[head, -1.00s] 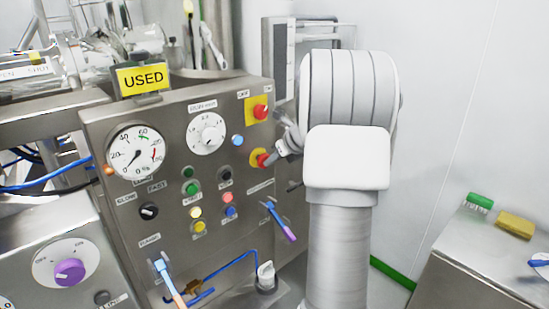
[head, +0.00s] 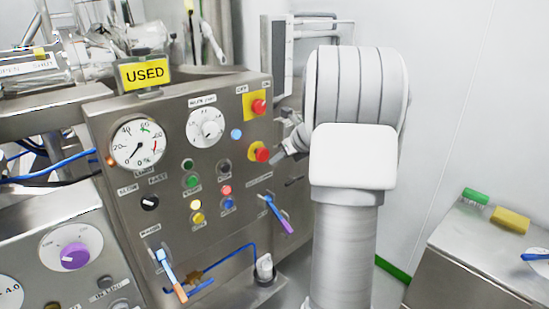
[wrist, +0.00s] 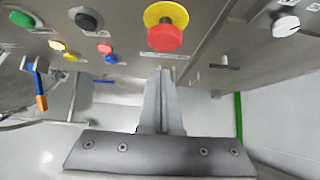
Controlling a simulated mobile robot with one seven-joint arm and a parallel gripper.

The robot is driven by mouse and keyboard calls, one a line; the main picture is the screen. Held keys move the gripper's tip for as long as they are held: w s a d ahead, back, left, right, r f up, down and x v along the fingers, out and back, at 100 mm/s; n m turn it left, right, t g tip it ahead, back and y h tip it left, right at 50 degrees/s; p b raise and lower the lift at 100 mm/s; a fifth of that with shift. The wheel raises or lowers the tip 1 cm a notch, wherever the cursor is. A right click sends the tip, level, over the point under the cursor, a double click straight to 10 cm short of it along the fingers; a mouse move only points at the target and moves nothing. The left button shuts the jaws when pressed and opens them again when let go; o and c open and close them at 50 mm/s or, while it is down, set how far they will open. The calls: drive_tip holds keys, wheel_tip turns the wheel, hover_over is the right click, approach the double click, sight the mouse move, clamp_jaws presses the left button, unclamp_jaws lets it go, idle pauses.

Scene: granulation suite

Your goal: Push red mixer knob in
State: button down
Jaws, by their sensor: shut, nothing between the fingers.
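A red mushroom knob (head: 262,154) on a round yellow base sits at the right side of the steel control panel. It is large at the top of the wrist view (wrist: 165,38). A second red knob (head: 259,107) sits above it on a square yellow plate. I cannot read which one is the mixer's. My gripper (wrist: 162,72) is shut and empty, its tips just below the lower red knob in the wrist view. In the head view my gripper (head: 278,156) is just right of that knob. I cannot tell whether they touch.
The control panel (head: 175,120) also carries a gauge (head: 138,144), a white dial (head: 206,127), several coloured buttons and a purple-tipped lever (head: 276,214). A steel cabinet (head: 480,258) with a yellow sponge (head: 510,220) stands right. A white wall is behind my arm.

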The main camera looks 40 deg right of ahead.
drive_tip(key=v, duration=1)
drive_tip(key=shift+s, duration=0.15)
drive_tip(key=s+a+n+g+h, duration=0.1)
drive_tip(key=s+a+n+g, duration=0.15)
drive_tip(key=a+n, duration=0.8)
drive_tip(key=s+a+n+g, duration=0.25)
drive_tip(key=a+n, duration=0.55)
drive_tip(key=n, duration=0.6)
drive_tip(key=s+a+f+n+t, duration=0.1)
drive_tip(key=s+a+f+n, duration=0.1)
drive_tip(key=s+a+n, duration=0.8)
drive_tip(key=s+a, duration=0.4)
drive_tip(key=s, duration=0.1)
drive_tip(key=shift+s+a+t, duration=0.15)
drive_tip(key=shift+s+t, duration=0.15)
drive_tip(key=shift+n, duration=0.25)
